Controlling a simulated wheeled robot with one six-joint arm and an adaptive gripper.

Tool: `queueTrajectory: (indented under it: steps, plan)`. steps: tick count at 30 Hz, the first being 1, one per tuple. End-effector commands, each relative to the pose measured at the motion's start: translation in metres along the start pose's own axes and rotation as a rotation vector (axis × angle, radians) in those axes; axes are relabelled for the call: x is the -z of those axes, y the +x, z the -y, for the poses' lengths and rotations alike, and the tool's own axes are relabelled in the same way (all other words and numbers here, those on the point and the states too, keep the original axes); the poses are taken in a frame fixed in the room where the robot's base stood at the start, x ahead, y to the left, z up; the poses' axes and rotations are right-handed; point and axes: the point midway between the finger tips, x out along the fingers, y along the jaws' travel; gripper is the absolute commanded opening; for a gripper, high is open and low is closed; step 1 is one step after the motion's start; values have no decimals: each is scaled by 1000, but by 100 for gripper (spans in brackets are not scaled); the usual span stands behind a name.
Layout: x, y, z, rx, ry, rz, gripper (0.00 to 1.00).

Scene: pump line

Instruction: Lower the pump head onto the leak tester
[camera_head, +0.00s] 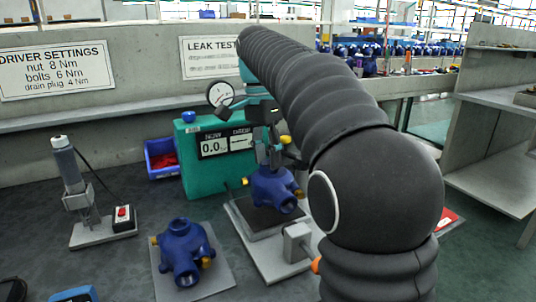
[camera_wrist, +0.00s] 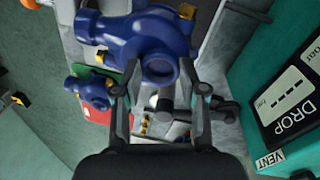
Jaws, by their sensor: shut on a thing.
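My gripper (camera_head: 268,158) is shut on a blue pump head (camera_head: 272,190) with brass-coloured fittings. It holds the pump head upright over the black pad (camera_head: 262,220) on the grey base of the leak tester. Whether the pump head touches the pad cannot be told. The tester's green box (camera_head: 203,178), with a display reading 0.0, stands just behind and left. A round gauge (camera_head: 220,93) shows above it. In the wrist view the pump head (camera_wrist: 145,42) sits between the fingertips (camera_wrist: 156,82), and the tester's green box (camera_wrist: 260,90) is at right.
A second blue pump part (camera_head: 183,250) lies on a grey plate in front at left. A driver stand (camera_head: 75,185) with a red-button box (camera_head: 122,218) is further left. A blue bin (camera_head: 160,158) with red pieces is behind. A grey clamp block (camera_head: 297,242) is on the tester's front right.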

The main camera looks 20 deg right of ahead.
Motion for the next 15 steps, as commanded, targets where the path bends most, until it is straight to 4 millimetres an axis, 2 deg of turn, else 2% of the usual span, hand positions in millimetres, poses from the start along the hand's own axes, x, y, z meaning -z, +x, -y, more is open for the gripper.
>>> queueTrajectory:
  steps: [15]
  plan:
    - [0,-1,6,1,0,0,0]
